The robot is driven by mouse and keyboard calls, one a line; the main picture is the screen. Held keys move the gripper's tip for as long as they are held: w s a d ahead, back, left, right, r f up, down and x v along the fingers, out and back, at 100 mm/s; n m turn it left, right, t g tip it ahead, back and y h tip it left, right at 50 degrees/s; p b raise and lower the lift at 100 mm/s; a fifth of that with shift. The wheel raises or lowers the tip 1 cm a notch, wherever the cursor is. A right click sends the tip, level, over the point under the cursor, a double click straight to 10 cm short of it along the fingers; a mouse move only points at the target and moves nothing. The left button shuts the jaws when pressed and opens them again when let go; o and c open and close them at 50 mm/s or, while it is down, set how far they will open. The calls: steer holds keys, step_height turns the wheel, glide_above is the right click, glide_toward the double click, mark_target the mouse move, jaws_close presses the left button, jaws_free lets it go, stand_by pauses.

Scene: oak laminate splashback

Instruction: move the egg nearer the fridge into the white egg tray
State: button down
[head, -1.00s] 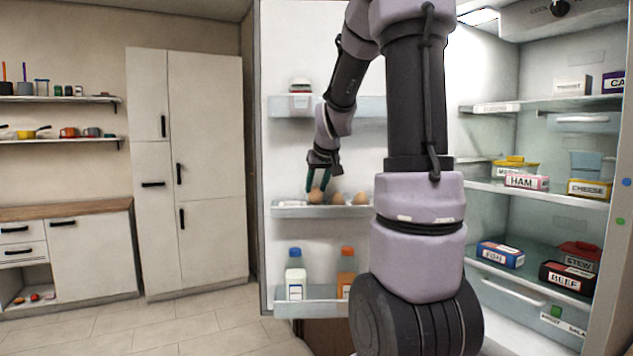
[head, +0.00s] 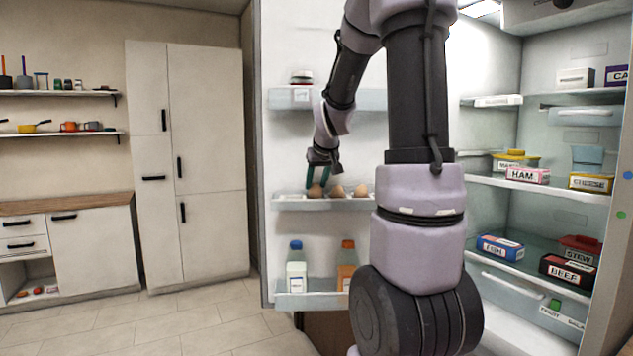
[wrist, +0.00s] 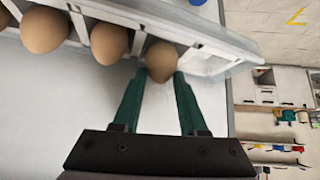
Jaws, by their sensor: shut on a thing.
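The white egg tray (wrist: 198,49) lies on the open fridge door's shelf. A brown egg (wrist: 161,60) is between my gripper's two green fingertips (wrist: 158,80), at the tray's end. It also shows in the head view as the leftmost egg (head: 315,190). My gripper (head: 319,177) points down from above and is shut on this egg. The egg is level with its neighbours; whether it rests in its cup I cannot tell. Two more brown eggs, a middle one (head: 337,191) and a right one (head: 361,190), sit in the tray beside it.
The door shelf has a clear front rail (head: 300,204). Below stand a white bottle (head: 296,273) and an orange-capped bottle (head: 347,268). A small jar (head: 301,77) is on the shelf above. Fridge shelves with food boxes, including ham (head: 527,175), are at right.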

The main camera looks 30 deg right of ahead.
steer(key=shift+f, duration=0.4)
steer(key=shift+c, duration=1.8)
jaws_free()
steer(key=v, duration=1.1)
steer(key=s+a+m+y, duration=0.1)
steer(key=s+a+y, duration=0.1)
steer(key=s+a, duration=0.5)
steer(key=s+a+f+m+y, duration=0.1)
steer(key=s+a, duration=0.6)
steer(key=s, duration=0.5)
steer(key=shift+s+f+m+g+y, duration=0.15)
steer(key=shift+f+m+g+y, duration=0.15)
steer(key=shift+g+y, duration=0.1)
